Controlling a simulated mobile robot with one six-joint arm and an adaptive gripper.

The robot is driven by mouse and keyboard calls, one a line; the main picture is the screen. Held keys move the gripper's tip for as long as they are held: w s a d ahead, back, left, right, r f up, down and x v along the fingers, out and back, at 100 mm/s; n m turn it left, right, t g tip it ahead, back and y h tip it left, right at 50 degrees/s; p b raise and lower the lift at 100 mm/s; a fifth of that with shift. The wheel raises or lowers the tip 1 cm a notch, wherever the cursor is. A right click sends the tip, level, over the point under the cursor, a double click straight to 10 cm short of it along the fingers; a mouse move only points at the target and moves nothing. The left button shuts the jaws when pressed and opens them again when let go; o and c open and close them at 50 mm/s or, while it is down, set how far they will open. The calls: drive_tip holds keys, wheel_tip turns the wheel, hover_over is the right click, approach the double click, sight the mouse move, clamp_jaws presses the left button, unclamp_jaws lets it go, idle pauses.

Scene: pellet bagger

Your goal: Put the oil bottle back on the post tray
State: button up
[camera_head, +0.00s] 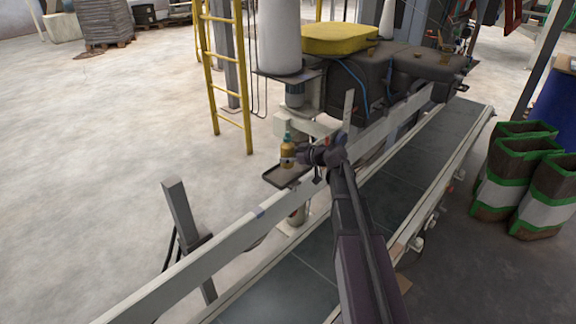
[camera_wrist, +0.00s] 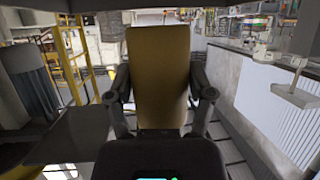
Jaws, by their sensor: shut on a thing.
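The oil bottle (camera_head: 288,156) is amber with a dark greenish top and stands upright in the grasp of my gripper (camera_head: 292,159). In the wrist view its yellow-brown body (camera_wrist: 159,75) fills the middle, with a finger of my gripper (camera_wrist: 160,105) against each side. The post tray (camera_head: 278,178) is a small dark tray with a rim, just below the bottle in the head view. A dark flat surface, likely the tray (camera_wrist: 65,148), shows at the lower left in the wrist view. Whether the bottle's base touches the tray cannot be told.
A pale rail (camera_head: 225,235) runs beside the tray along the dark conveyor belt (camera_head: 285,285). A bagging machine with a yellow cover (camera_head: 340,38) stands behind. A yellow ladder (camera_head: 226,80) is to the left. Green and brown bags (camera_head: 520,175) stand at right. Open floor lies left.

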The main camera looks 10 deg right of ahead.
sight(293, 164)
drive_tip(key=shift+f+b, duration=1.3)
drive_tip(key=shift+f, duration=0.3)
drive_tip(key=shift+f, duration=0.15)
drive_tip(key=o, duration=1.2)
drive_tip(key=shift+r, duration=0.2)
drive_tip(key=shift+s+d+r, duration=0.15)
drive_tip(key=shift+s+d, duration=0.05)
drive_tip(key=shift+s, duration=0.05)
drive_tip(key=p+v, duration=0.4)
drive_tip(key=v, duration=0.7)
drive_tip(key=shift+s+p, duration=0.15)
drive_tip(key=shift+p, duration=0.2)
drive_tip(key=shift+d, duration=0.1)
